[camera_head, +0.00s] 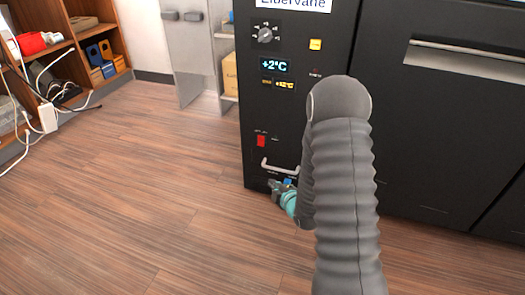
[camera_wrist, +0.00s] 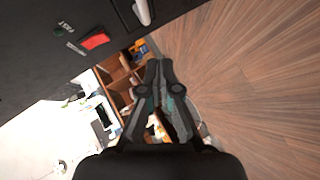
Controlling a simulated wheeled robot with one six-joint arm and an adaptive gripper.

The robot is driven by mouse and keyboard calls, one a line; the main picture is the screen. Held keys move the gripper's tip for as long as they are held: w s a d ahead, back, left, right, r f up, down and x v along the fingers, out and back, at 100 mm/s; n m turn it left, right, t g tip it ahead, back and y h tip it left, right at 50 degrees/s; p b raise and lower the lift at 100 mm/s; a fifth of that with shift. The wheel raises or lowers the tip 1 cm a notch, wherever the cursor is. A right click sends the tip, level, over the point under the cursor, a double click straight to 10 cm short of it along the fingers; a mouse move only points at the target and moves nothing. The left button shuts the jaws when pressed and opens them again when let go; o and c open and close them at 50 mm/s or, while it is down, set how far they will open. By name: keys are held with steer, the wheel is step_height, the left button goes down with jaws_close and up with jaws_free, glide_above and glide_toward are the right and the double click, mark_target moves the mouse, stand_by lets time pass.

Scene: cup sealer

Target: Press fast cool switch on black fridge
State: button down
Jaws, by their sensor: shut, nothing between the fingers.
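The black fridge (camera_head: 400,130) stands ahead with a control panel on its left part. A red switch (camera_head: 261,141) sits low on the panel, above a white handle (camera_head: 280,168). The red switch also shows in the wrist view (camera_wrist: 95,41), near small white lettering that seems to include "FAST"; the full label is too small to read. My gripper (camera_head: 273,185) is low, below the handle and the red switch and apart from the switch. In the wrist view its fingers (camera_wrist: 158,64) are shut and empty.
Higher on the panel are a dial (camera_head: 265,35), a yellow button (camera_head: 316,44) and a +2°C display (camera_head: 276,66). My arm hides part of the fridge. Wooden shelves (camera_head: 60,48) with cables stand at the left. The wooden floor (camera_head: 140,180) before the fridge is clear.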

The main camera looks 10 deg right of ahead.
step_height(320, 180, up, 6)
steer(key=w+n+t+y, duration=0.1)
steer(key=n+t, duration=0.1)
steer(key=n, duration=0.1)
steer(key=shift+w+a+t, duration=0.15)
steer(key=shift+a+t, duration=0.25)
steer(key=shift+a, duration=0.05)
glide_toward(261, 141)
steer(key=w+a+f, duration=0.2)
steer(key=w+a, duration=0.2)
steer(key=w, duration=0.1)
steer(key=shift+w+d+f, duration=0.35)
steer(key=shift+w+d, duration=0.2)
steer(key=shift+w, duration=0.05)
steer(key=shift+w+a+n, duration=0.1)
steer(key=shift+a+n, duration=0.05)
steer(key=shift+n, duration=0.15)
